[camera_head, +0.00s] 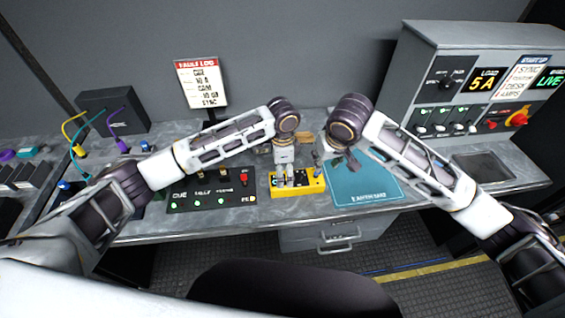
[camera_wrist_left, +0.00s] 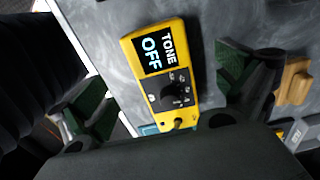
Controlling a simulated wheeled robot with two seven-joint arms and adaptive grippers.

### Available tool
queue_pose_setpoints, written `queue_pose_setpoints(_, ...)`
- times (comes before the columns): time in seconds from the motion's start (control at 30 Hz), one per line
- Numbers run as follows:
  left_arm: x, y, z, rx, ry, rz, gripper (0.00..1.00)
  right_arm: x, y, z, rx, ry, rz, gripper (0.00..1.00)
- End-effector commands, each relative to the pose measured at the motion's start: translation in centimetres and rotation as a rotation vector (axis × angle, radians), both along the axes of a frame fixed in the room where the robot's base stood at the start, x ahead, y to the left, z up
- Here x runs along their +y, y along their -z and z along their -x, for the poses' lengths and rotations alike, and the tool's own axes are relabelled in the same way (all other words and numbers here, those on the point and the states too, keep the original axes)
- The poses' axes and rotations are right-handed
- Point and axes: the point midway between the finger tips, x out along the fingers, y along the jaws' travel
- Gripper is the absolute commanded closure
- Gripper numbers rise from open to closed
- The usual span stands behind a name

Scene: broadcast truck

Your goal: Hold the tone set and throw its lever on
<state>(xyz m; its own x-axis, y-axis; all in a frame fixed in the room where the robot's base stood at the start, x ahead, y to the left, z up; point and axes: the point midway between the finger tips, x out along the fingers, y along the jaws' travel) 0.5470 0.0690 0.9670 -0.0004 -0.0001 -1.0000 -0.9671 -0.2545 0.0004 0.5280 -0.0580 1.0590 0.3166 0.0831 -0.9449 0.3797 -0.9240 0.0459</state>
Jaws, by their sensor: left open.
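The yellow tone set (camera_head: 312,185) lies on the grey desk, left of the teal mat (camera_head: 365,181). In the left wrist view the tone set (camera_wrist_left: 187,66) shows a display reading TONE OFF, a black knob (camera_wrist_left: 172,94) and a small stub, perhaps the lever (camera_wrist_left: 179,124), at its near end. My left gripper (camera_head: 285,180) is open over the tone set. In the wrist view its green fingers (camera_wrist_left: 170,95) stand on either side of the set, with gaps visible. My right gripper (camera_head: 345,162) is above the mat's left edge; its jaw opening is unclear.
A black panel (camera_head: 210,192) with switches and green lights is left of the tone set. A tan wooden piece (camera_wrist_left: 293,82) lies beyond one left finger. A fault log sign (camera_head: 201,83) stands behind. A grey control cabinet (camera_head: 425,65) is at right; a drawer (camera_head: 335,236) is below the desk.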

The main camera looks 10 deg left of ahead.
Motion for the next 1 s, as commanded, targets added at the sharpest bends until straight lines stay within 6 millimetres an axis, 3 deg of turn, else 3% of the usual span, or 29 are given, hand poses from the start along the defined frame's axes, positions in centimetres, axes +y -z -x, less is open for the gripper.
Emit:
queue_pose_setpoints(0.5, 0.0, 5.7, 0.1, 0.002, -0.001, 0.000, 0.00, 0.0, 0.0, 0.0, 0.000, 0.000, 0.000, 0.64)
queue_pose_setpoints(1.0, 0.0, 6.6, 0.0, 0.000, 0.000, 0.000, 0.00, 0.0, 0.0, 0.0, 0.000, 0.000, 0.000, 0.64)
